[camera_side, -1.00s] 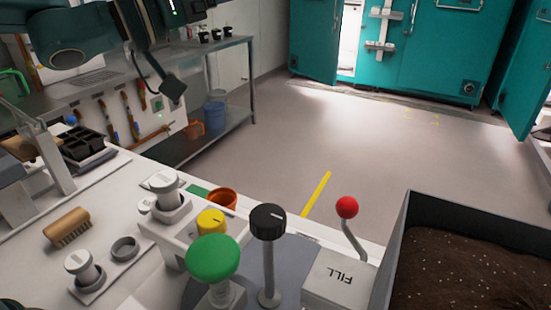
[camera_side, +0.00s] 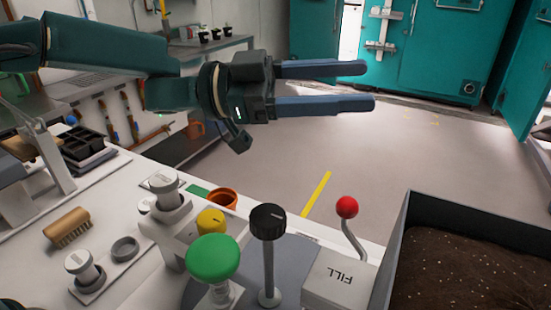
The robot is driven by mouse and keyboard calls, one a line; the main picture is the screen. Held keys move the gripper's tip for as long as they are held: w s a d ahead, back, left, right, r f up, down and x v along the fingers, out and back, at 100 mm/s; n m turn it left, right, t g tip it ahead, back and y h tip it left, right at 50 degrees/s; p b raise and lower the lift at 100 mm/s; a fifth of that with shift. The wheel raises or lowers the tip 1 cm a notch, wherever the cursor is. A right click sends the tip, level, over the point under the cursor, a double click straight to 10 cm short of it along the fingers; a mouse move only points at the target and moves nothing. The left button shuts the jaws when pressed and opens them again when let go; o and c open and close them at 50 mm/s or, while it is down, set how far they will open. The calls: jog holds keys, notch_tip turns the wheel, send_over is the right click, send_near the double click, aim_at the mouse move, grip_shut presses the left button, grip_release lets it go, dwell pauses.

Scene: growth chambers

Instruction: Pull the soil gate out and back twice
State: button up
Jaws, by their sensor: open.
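The soil gate itself I cannot pick out for certain. A lever with a red ball knob (camera_side: 347,207) on a bent grey rod stands at the left side of the soil bin (camera_side: 398,240), beside a white block marked FILL (camera_side: 335,281). The bin holds dark brown soil (camera_side: 460,270). My gripper (camera_side: 370,86) is open and empty. Its two blue fingers point right, in the air well above the bench in the picture, apart from the red knob.
A black knob on a post (camera_side: 268,221), a green button (camera_side: 213,258) and a yellow knob (camera_side: 211,221) stand left of the lever. An orange pot (camera_side: 222,198), a brush (camera_side: 67,227) and a black seed tray (camera_side: 85,147) are further left. The space above the floor is clear.

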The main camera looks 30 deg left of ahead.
aim_at(347, 209)
jog(key=d+f+g, duration=0.1)
jog(key=f, duration=0.2)
jog(key=d+f+g, duration=0.1)
jog(key=f, duration=0.2)
jog(key=s+d+f+g, duration=0.1)
jog(key=f, duration=0.2)
jog(key=shift+f+m, duration=0.25)
jog(key=shift+m, duration=0.05)
notch_tip(347, 209, down, 7)
jog(key=shift+r, duration=0.15)
jog(key=shift+w+d+r, duration=0.1)
jog(key=shift+w+d, duration=0.05)
jog(key=shift+d, duration=0.65)
jog(key=shift+w+d+r, duration=0.1)
jog(key=shift+w+d, duration=0.05)
jog(key=shift+d, duration=0.6)
grip_shut()
